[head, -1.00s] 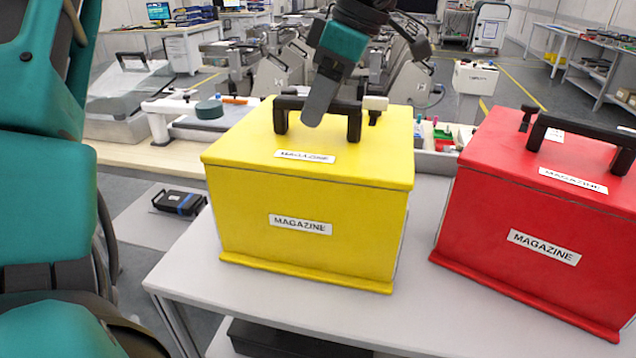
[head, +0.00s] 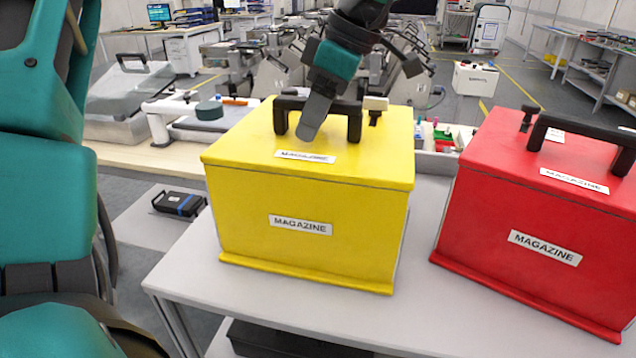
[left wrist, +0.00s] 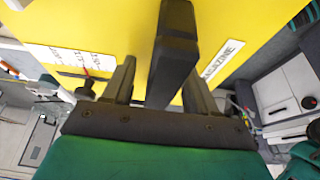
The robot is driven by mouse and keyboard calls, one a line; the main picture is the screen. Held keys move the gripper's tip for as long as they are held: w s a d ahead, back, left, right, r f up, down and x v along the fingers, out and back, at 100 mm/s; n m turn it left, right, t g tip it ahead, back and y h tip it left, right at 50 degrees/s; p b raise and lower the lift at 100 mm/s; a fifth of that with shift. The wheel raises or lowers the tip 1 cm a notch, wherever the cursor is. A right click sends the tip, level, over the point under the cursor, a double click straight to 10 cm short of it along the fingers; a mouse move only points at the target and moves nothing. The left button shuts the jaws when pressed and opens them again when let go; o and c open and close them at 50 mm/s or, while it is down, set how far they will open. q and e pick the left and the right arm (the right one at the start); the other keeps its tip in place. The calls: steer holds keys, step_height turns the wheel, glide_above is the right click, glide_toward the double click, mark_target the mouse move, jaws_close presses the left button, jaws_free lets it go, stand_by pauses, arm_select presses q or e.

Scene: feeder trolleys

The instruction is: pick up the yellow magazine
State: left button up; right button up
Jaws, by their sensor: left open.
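The yellow magazine (head: 309,226) stands upright on the grey table, with a black handle (head: 354,121) on its lid. My left gripper (head: 313,122) is over the lid at the handle, pointing down. In the left wrist view the open fingers of the gripper (left wrist: 160,82) lie on either side of the black handle bar (left wrist: 174,45), with gaps between bar and fingers. The yellow lid (left wrist: 110,25) fills the background there. In the head view the near finger hides part of the handle. My right gripper is not in view.
A red magazine (head: 543,217) with its own black handle stands to the right on the same table (head: 330,315), with a gap between the two. A parts tray (head: 437,161) lies behind. A black device (head: 180,203) lies lower left.

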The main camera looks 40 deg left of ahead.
arm_select(q)
jaws_close()
stand_by(0.5)
stand_by(0.8)
steer(key=shift+w+r, duration=0.1)
steer(key=shift+r, duration=0.05)
